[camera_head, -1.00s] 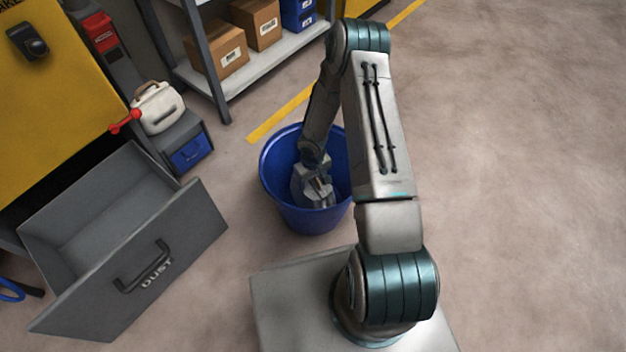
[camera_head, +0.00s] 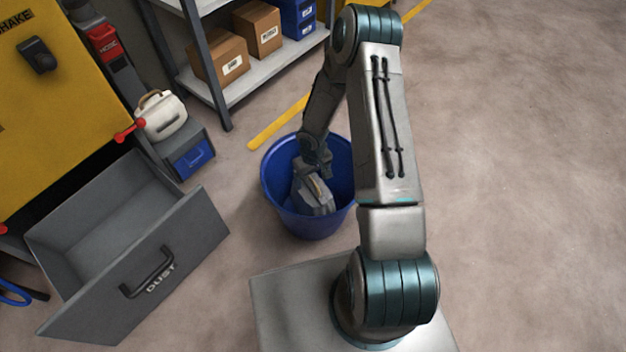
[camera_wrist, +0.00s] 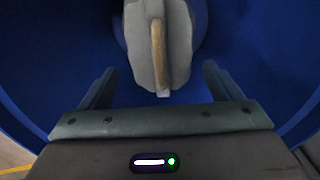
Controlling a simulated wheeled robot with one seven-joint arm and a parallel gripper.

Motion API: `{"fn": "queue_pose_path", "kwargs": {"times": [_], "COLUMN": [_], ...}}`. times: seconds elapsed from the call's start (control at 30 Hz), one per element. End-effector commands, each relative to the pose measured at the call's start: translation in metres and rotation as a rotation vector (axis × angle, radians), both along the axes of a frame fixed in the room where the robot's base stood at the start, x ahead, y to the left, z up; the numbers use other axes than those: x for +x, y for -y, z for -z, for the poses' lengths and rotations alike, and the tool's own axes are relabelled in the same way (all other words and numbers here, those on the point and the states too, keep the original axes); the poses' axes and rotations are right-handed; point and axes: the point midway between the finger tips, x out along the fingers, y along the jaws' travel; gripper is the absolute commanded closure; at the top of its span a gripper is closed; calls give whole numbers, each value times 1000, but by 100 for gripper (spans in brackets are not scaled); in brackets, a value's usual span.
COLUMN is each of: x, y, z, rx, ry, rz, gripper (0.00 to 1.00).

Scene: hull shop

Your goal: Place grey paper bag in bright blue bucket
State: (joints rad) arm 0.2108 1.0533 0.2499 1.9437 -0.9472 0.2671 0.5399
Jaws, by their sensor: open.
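The bright blue bucket (camera_head: 283,212) stands on the floor left of my arm. The grey paper bag (camera_head: 314,198) is inside the bucket, tilted, with a tan strip along its top. In the wrist view the bag (camera_wrist: 176,55) lies ahead of my gripper (camera_wrist: 158,88), with the blue bucket wall (camera_wrist: 60,60) around it. My gripper's two fingers are spread apart and no bag is between them. In the head view my gripper (camera_head: 318,172) is at the bucket's mouth, just above the bag; its fingers are hard to make out there.
An open grey drawer marked DUST (camera_head: 190,245) juts out at the left. A metal shelf (camera_head: 240,88) with cardboard boxes (camera_head: 220,58) stands behind the bucket. The floor at the right is clear.

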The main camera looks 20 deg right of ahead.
Motion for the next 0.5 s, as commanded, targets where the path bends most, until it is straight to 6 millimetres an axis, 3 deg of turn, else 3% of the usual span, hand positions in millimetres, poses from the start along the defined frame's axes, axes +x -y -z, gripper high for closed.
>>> {"fn": "queue_pose_path", "kwargs": {"times": [0.03, 0.1, 0.37, 0.5], "x": [1, 1, 1, 3], "y": [1, 1, 1, 8], "z": [-16, -28, -53, -80], "rx": [0, 0, -3, -38], "ry": [3, 2, 3, 13], "rz": [1, 2, 1, 9], "gripper": [15, 15, 15, 15]}}
